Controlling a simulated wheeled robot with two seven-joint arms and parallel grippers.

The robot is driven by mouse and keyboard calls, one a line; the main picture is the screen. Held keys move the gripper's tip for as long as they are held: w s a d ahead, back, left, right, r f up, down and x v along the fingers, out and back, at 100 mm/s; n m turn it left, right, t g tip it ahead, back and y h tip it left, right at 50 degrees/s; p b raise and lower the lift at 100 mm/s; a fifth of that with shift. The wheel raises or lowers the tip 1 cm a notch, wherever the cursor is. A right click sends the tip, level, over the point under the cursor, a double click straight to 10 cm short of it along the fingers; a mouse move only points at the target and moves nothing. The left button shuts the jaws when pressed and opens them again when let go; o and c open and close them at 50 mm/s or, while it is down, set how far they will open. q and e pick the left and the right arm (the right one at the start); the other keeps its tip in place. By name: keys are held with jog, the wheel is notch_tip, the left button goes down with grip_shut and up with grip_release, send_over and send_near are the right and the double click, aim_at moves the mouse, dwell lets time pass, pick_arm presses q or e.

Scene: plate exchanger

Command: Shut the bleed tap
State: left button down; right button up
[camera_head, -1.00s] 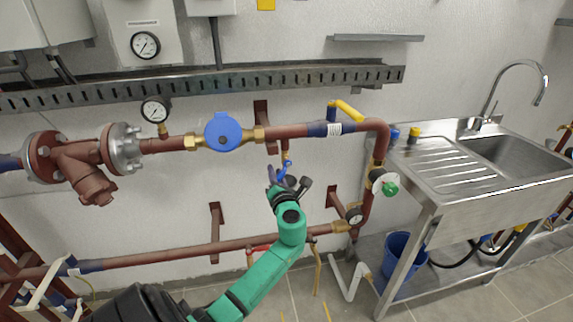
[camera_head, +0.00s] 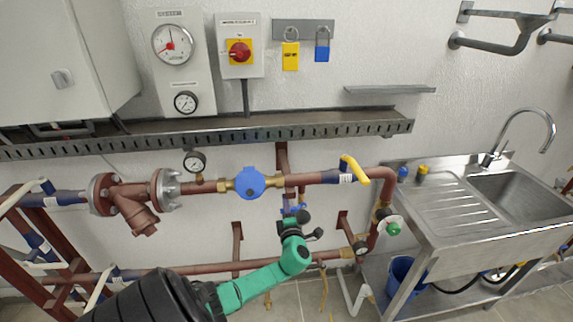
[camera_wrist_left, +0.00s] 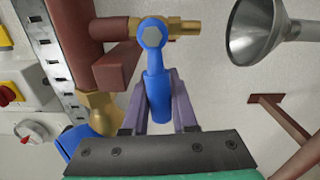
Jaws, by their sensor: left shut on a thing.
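The bleed tap is a small brass valve (camera_wrist_left: 183,26) under the red-brown pipe (camera_head: 305,180), with a blue lever (camera_wrist_left: 155,88). In the left wrist view the lever stands roughly square to the brass outlet. My left gripper (camera_wrist_left: 158,100) is shut on the lever, with one purple-grey finger on each side of it. In the head view the gripper (camera_head: 291,212) is small at the end of my green arm, just below the pipe, and partly hides the tap. My right gripper is not in view.
A metal funnel (camera_wrist_left: 257,32) is close beside the tap. A blue round meter (camera_head: 250,182) and a yellow-handled valve (camera_head: 354,170) sit on the pipe to either side. A lower pipe (camera_head: 215,268) runs underneath. A steel sink (camera_head: 505,200) stands at right.

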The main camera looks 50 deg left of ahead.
pick_arm(q)
jog(key=shift+r+m+p, duration=0.35)
jog(key=shift+m+p, duration=0.15)
jog(key=shift+m, duration=0.1)
jog(key=c, duration=0.7)
grip_release()
jog(key=shift+w+a, duration=0.1)
